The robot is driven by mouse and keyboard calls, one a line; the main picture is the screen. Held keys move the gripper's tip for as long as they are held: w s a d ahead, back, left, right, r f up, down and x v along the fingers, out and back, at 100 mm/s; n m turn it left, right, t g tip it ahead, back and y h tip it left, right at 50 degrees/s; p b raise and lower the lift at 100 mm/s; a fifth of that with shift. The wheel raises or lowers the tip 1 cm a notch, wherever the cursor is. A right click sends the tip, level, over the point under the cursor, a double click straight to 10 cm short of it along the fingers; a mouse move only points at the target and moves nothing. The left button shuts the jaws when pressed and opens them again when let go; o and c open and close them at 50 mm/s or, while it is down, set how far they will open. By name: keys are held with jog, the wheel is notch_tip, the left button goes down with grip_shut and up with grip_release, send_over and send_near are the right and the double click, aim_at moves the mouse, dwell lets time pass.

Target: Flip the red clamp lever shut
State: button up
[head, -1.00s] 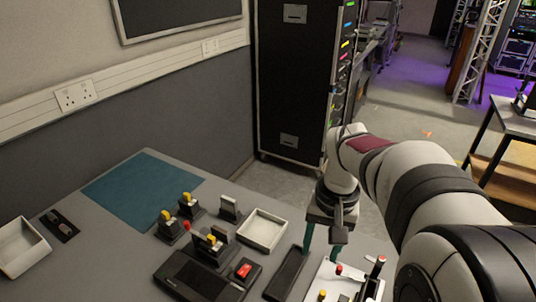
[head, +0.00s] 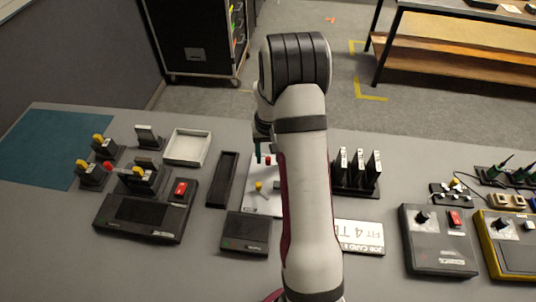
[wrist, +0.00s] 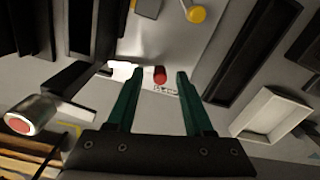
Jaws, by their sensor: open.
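The clamp lever (wrist: 68,84) shows at the left of the wrist view. It is a dark arm ending in a silver grip with a red end cap, and it rises off the pale panel (wrist: 185,60) towards the camera. My gripper (wrist: 160,74) is open and empty, its two green fingers to the right of the lever and apart from it. A small red knob (wrist: 160,76) on the panel shows between the fingertips. In the head view my gripper (head: 260,154) hangs over the panel (head: 262,202); my arm hides the lever there.
A yellow knob (head: 258,186) stands on the panel. A black tray (head: 222,180) and white tray (head: 187,147) lie to its left, with a black box (head: 246,233) in front. Upright black modules (head: 357,172) stand close right of my arm.

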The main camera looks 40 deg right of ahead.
jog(key=shift+f, duration=0.2)
grip_shut()
jog(key=m, duration=0.2)
jog(key=shift+w+d+m, duration=0.25)
jog(key=shift+w+m, duration=0.05)
grip_release()
notch_tip(320, 180, up, 16)
dwell(0.6)
